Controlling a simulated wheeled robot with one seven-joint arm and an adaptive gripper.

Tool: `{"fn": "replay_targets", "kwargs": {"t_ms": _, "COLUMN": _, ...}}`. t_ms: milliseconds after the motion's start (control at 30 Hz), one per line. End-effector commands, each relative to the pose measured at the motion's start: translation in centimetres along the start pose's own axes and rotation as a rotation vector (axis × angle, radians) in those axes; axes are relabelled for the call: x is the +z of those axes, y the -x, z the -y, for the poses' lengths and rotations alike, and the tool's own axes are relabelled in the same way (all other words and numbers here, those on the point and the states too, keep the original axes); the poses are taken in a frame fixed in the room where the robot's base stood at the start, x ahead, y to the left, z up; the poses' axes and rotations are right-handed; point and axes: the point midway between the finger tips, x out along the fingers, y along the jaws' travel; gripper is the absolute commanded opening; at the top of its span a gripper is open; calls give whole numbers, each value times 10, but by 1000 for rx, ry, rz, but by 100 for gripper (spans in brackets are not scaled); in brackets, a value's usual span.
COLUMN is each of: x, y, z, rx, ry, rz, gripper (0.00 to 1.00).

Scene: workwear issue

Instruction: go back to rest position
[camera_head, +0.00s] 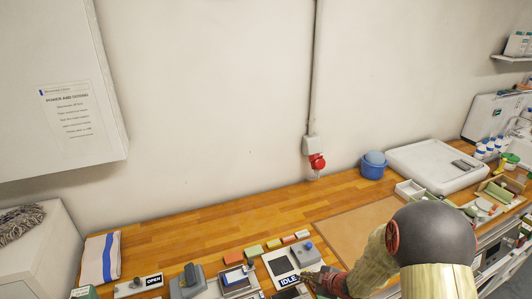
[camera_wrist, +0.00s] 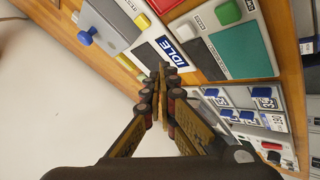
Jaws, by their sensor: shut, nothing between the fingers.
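My gripper (camera_head: 306,277) is low over the wooden workbench (camera_head: 190,245), beside a device with an IDLE label (camera_head: 287,281). In the wrist view its fingers (camera_wrist: 164,68) are together and hold nothing. Their tips lie in front of the IDLE label (camera_wrist: 176,53) and the white panel edge; I cannot tell whether they touch it. My arm comes in from the lower right and hides part of the bench.
A grey box with a blue knob (camera_head: 306,254) stands close behind the gripper. Blue numbered tags (camera_wrist: 265,98) show in the wrist view.

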Motion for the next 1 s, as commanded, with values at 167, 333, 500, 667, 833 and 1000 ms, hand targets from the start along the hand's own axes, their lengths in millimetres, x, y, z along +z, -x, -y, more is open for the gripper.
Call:
{"fn": "replay_targets", "kwargs": {"t_ms": 167, "x": 56, "y": 8, "z": 26, "rx": -53, "ry": -155, "rz": 212, "gripper": 0}}
{"fn": "replay_targets", "kwargs": {"t_ms": 333, "x": 108, "y": 71, "z": 38, "rx": -47, "ry": -441, "rz": 535, "gripper": 0}}
{"fn": "replay_targets", "kwargs": {"t_ms": 500, "x": 102, "y": 156, "z": 48, "rx": 20, "ry": -744, "rz": 756, "gripper": 0}}
{"fn": "replay_targets", "kwargs": {"t_ms": 667, "x": 64, "y": 220, "z": 72, "rx": 58, "ry": -981, "rz": 824, "gripper": 0}}
{"fn": "replay_targets", "kwargs": {"t_ms": 833, "x": 16, "y": 268, "z": 105, "rx": 69, "ry": -1156, "rz": 783, "gripper": 0}}
{"fn": "replay_targets", "kwargs": {"t_ms": 1000, "x": -28, "y": 297, "z": 131, "rx": 84, "ry": -1231, "rz": 648, "gripper": 0}}
